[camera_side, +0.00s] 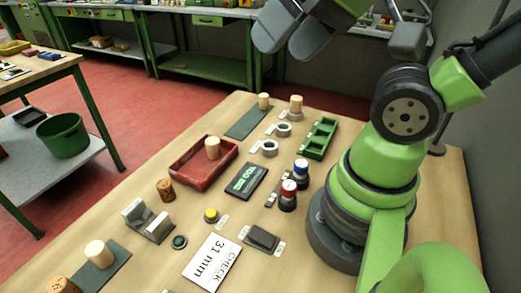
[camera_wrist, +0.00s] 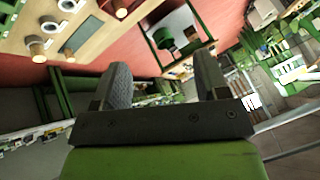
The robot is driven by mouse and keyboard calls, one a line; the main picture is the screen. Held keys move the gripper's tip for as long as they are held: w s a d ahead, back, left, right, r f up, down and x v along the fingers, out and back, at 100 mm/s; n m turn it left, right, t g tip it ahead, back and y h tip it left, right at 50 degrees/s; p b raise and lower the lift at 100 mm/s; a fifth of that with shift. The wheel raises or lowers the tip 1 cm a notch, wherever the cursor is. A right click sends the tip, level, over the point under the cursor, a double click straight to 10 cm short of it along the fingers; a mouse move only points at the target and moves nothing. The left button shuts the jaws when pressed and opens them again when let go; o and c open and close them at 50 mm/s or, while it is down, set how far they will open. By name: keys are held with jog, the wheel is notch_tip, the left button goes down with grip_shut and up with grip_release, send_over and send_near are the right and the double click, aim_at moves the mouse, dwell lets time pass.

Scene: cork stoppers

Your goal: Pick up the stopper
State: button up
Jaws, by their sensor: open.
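Several light and brown cork stoppers stand on the wooden bench. A pale stopper (camera_side: 212,147) is in the red tray (camera_side: 180,181), a brown cork (camera_side: 166,189) stands in front of the tray, and a pale stopper (camera_side: 98,255) is on a dark mat at the near left. Two more pale stoppers, one on a mat (camera_side: 263,101) and one beside it (camera_side: 296,104), stand at the far end. Which one is meant I cannot tell. My gripper (camera_side: 289,45) is high above the far end. In the wrist view its fingers (camera_wrist: 162,65) are apart and empty.
The bench also holds a grey metal block (camera_side: 147,221), a green rack (camera_side: 320,138), a dark display (camera_side: 246,180), red-topped (camera_side: 288,195) and blue-topped (camera_side: 301,171) cylinders, and a "CHECK 31 mm" card (camera_side: 212,262). A side table with a green bucket (camera_side: 63,136) stands left.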

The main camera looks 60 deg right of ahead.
jog(key=w+d+m+g+h, duration=0.2)
jog(key=w+d+m, duration=0.4)
jog(key=w+m, duration=0.2)
jog(key=m+g, duration=0.5)
jog(key=m, duration=1.7)
send_over(297, 98)
notch_tip(297, 98, down, 17)
jog(key=shift+w+a+r, duration=0.1)
jog(key=shift+w, duration=0.05)
jog(key=f, duration=0.4)
jog(key=shift+s+d+f, duration=0.2)
jog(key=shift+d+f, duration=0.1)
jog(key=shift+w+a+f, duration=0.1)
jog(key=shift+w+f, duration=0.05)
jog(key=shift+f, duration=2.85)
jog(key=c, duration=1.1)
